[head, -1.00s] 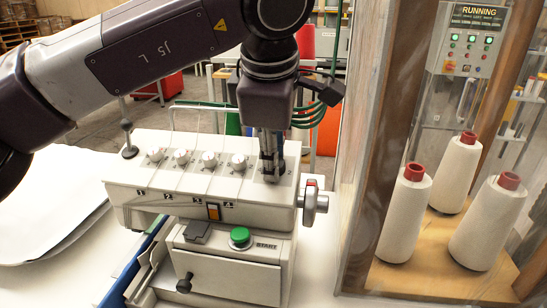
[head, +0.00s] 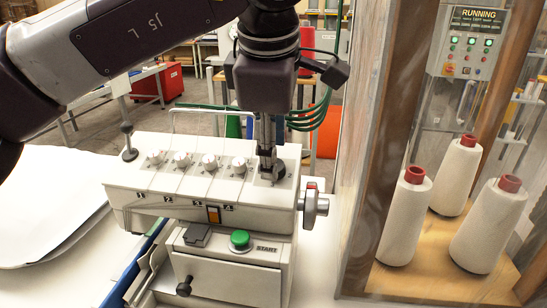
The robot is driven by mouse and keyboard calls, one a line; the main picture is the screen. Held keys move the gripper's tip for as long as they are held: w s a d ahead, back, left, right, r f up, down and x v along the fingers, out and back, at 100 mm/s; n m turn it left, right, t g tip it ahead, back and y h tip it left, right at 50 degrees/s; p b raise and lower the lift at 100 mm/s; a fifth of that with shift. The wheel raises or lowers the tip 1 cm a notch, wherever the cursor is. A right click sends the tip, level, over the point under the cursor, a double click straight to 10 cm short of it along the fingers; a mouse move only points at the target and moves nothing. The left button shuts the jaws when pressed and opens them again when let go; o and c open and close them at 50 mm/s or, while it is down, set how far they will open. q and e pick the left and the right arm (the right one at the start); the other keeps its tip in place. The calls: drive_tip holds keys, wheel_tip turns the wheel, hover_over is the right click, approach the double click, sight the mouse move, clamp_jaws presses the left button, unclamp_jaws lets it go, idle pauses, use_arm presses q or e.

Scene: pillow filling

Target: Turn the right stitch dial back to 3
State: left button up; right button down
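The sewing machine (head: 180,197) stands on the white table with a row of dials on its sloped top. Four dials show clear of my arm, among them the leftmost dial (head: 155,157) and the one just left of my gripper (head: 239,166). My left gripper (head: 268,172) points straight down at the right end of the row, over the right stitch dial, which its fingertips hide. The fingers look close together around the dial; whether they grip it I cannot tell. The dial's setting is unreadable. My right gripper is not in view.
A glazed wooden cabinet with thread cones (head: 405,218) stands at right. White fabric (head: 50,195) lies at left.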

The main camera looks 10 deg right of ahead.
use_arm(q)
drive_tip(key=v, duration=0.9)
